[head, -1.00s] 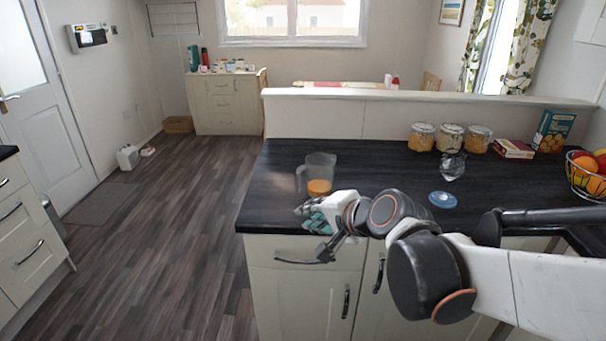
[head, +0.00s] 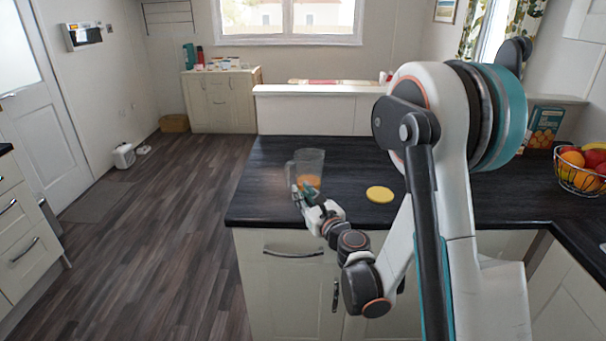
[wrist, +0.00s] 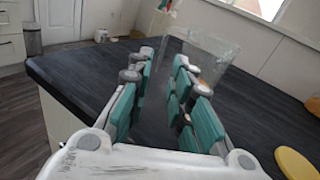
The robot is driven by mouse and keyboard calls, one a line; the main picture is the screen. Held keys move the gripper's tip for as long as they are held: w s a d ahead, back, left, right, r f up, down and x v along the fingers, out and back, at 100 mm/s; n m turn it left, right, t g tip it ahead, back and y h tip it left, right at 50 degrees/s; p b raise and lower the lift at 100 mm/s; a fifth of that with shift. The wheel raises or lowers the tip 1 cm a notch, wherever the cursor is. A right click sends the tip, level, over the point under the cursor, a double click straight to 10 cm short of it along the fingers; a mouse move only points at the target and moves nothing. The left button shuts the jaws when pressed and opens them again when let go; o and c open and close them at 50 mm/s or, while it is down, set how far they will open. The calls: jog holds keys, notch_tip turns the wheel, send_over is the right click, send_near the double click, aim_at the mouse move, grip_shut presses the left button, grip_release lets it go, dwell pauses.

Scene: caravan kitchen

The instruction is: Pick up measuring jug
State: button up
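The measuring jug (head: 309,165) is clear, with orange contents low inside, and stands upright near the left end of the dark worktop. Its handle is on its left side in the head view. In the wrist view the jug (wrist: 213,52) stands ahead of the fingertips, slightly to the right, partly hidden by the right finger. My gripper (head: 303,192) is at the near side of the jug, low over the worktop. In the wrist view my gripper (wrist: 163,58) has its teal-padded fingers apart, with nothing held between them. I cannot tell whether a finger touches the jug.
A yellow disc (head: 380,194) lies on the worktop (head: 270,197) right of the jug. A wire fruit basket (head: 582,170) and a box (head: 544,128) stand at the right. A low wall (head: 300,110) runs behind the worktop. My arm hides the middle back.

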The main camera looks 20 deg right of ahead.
aim_at(287, 184)
jog(key=shift+w+d+f+m, duration=0.1)
jog(key=shift+f+m, duration=0.1)
jog(key=shift+m, duration=0.1)
jog(key=shift+w+p, duration=0.2)
jog(key=shift+p, duration=0.1)
jog(key=w+p, duration=0.1)
jog(key=w, duration=0.1)
jog(key=w+p, duration=0.1)
jog(key=w, duration=0.1)
jog(key=w+a, duration=0.1)
jog(key=w, duration=0.2)
jog(key=shift+a+f+p, duration=0.1)
jog(key=shift+p, duration=0.3)
jog(key=shift+w+a+r+b, duration=0.15)
jog(key=shift+w+b, duration=0.35)
jog(key=shift+w, duration=1.05)
jog(key=shift+w+a+r+b, duration=0.15)
jog(key=shift+w+b, duration=0.35)
jog(key=shift+w, duration=1.05)
jog(key=shift+f, duration=0.1)
grip_shut()
